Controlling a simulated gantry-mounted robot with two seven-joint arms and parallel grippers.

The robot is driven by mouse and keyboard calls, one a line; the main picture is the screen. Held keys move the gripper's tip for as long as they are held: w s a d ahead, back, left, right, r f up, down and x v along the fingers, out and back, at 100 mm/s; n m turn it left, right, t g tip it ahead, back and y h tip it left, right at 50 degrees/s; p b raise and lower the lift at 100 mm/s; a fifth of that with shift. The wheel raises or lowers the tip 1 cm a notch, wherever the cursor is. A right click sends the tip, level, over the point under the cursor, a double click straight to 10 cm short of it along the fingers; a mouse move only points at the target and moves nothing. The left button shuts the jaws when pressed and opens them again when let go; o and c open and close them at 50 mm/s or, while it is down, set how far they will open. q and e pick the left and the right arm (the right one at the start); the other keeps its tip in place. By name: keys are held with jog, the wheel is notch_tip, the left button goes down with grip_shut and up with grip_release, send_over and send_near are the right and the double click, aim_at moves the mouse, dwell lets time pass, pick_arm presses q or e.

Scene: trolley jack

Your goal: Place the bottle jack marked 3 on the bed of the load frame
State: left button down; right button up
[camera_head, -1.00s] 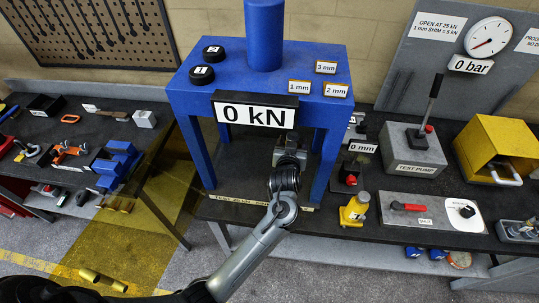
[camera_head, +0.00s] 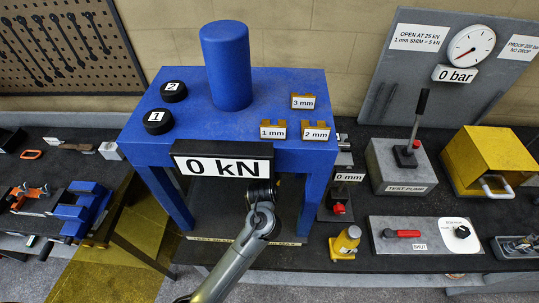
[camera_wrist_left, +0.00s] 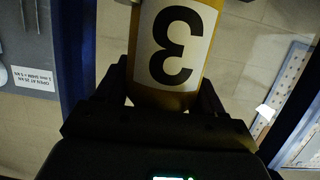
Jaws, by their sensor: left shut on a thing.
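The yellow bottle jack marked 3 (camera_wrist_left: 178,45) fills the upper middle of the left wrist view. My left gripper (camera_wrist_left: 165,92) is shut on it, with a dark finger on each side. In the head view my left arm reaches under the 0 kN sign into the blue load frame (camera_head: 285,158). The jack and the gripper's fingers are hidden there behind the sign and my wrist. The dark bed (camera_head: 212,212) of the frame shows between the legs. I cannot tell whether the jack touches the bed. My right gripper is not in view.
Black discs 1 (camera_head: 157,121) and 2 (camera_head: 174,91) and several yellow shims lie on the frame's top. Another yellow jack (camera_head: 345,242) stands right of the frame. The test pump (camera_head: 402,165) and a red-handled valve panel (camera_head: 425,235) are farther right. The frame's legs flank my arm.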

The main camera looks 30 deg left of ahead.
pick_arm(q)
jog(key=s+a+f+p, duration=0.1)
jog(key=s+a+f, duration=0.3)
jog(key=s+f, duration=0.3)
jog(key=shift+s+a+f+p, duration=0.2)
jog(key=shift+s+f+p, duration=0.2)
jog(key=shift+f, duration=0.55)
jog(key=shift+c, duration=2.2)
grip_release()
jog(key=shift+s+f, duration=0.1)
jog(key=shift+f, duration=0.3)
jog(key=o, duration=0.3)
jog(key=shift+r, duration=0.15)
jog(key=shift+b+v, duration=0.3)
jog(key=shift+v, duration=5.65)
